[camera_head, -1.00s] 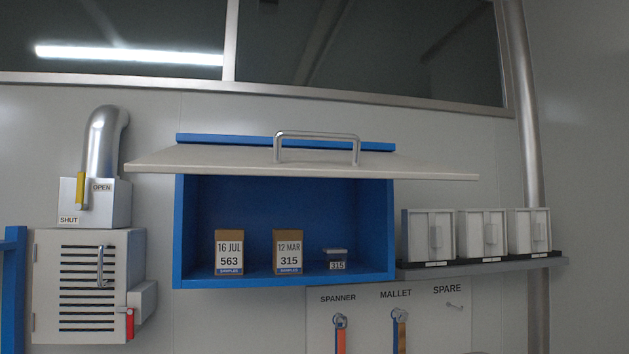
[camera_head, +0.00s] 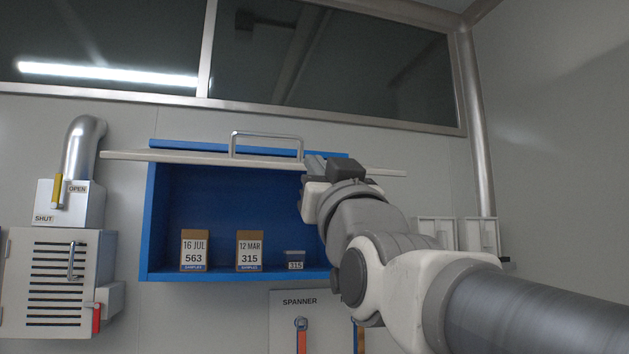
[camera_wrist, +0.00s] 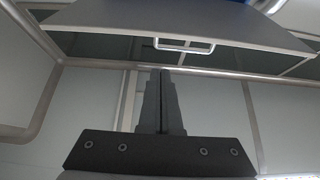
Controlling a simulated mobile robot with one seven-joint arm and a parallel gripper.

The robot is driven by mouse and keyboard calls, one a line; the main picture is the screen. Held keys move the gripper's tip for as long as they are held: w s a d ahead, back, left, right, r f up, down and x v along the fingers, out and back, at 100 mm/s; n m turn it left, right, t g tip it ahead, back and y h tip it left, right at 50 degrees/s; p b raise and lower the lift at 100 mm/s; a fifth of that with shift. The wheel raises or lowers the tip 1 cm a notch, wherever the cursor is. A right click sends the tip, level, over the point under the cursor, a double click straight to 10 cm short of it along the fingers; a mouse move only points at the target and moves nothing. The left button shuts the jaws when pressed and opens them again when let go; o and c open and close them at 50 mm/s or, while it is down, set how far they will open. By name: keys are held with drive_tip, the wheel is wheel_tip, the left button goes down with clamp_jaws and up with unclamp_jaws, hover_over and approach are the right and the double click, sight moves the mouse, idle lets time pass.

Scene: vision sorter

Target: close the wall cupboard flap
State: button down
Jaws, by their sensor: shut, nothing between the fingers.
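The wall cupboard (camera_head: 160,225) is a blue open-fronted box on the wall. Its pale flap (camera_head: 190,159) is raised and sticks out along the top, with a metal bar handle (camera_head: 266,135) on it. In the wrist view the flap (camera_wrist: 170,28) spans the top and its handle (camera_wrist: 184,46) shows just beyond the fingers. My gripper (camera_head: 314,163) is at the flap's front, right of the handle in the head view. Its fingers (camera_wrist: 160,75) are shut and empty. Whether they touch the flap cannot be told. My arm hides part of the cupboard's right side.
White bins (camera_head: 470,234) are on the right, partly behind my arm. A vented cabinet (camera_head: 50,280) and pipe (camera_head: 82,148) are at left.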

drive_tip(key=s+d+r+p+x, duration=0.15)
drive_tip(key=p+x, duration=0.35)
drive_tip(key=x, duration=0.5)
drive_tip(key=shift+t, duration=0.3)
drive_tip(key=f, duration=0.1)
drive_tip(key=w+f, duration=0.1)
drive_tip(key=a+f, duration=0.1)
drive_tip(key=shift+w+a+f, duration=0.15)
drive_tip(key=shift+w+f, duration=0.2)
drive_tip(key=shift+f, duration=0.05)
drive_tip(key=shift+f, duration=0.2)
